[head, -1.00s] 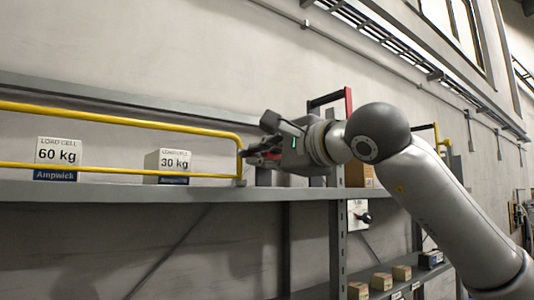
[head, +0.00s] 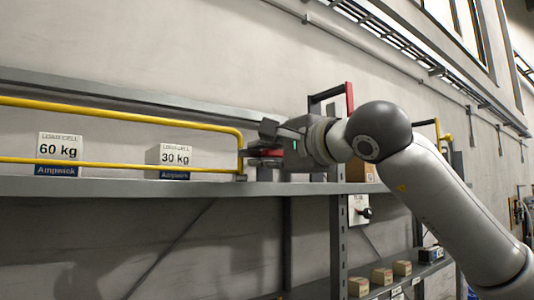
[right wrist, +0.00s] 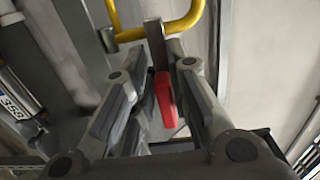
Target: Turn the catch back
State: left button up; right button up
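The catch shows as a red grip (right wrist: 165,98) on a grey bar in the right wrist view. It sits near the end of the yellow rail (right wrist: 131,33). In the head view a little red of the catch (head: 265,152) shows beside my gripper at the rail's right end. My right gripper (right wrist: 155,88) is open, with its fingers on either side of the red grip. A gap shows at the right finger; I cannot tell whether the left finger touches. In the head view the right gripper (head: 262,152) partly hides the catch. My left gripper is in neither view.
The yellow rail (head: 130,116) runs along the front of a grey shelf (head: 130,187). Behind it stand a 60 kg box (head: 58,153) and a 30 kg box (head: 175,160). A black handle with a red part (head: 349,97) rises behind my wrist. Small boxes (head: 382,277) stand lower right.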

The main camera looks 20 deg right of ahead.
jog(key=shift+o, duration=1.2)
jog(key=v, duration=1.2)
jog(key=shift+a, duration=0.1)
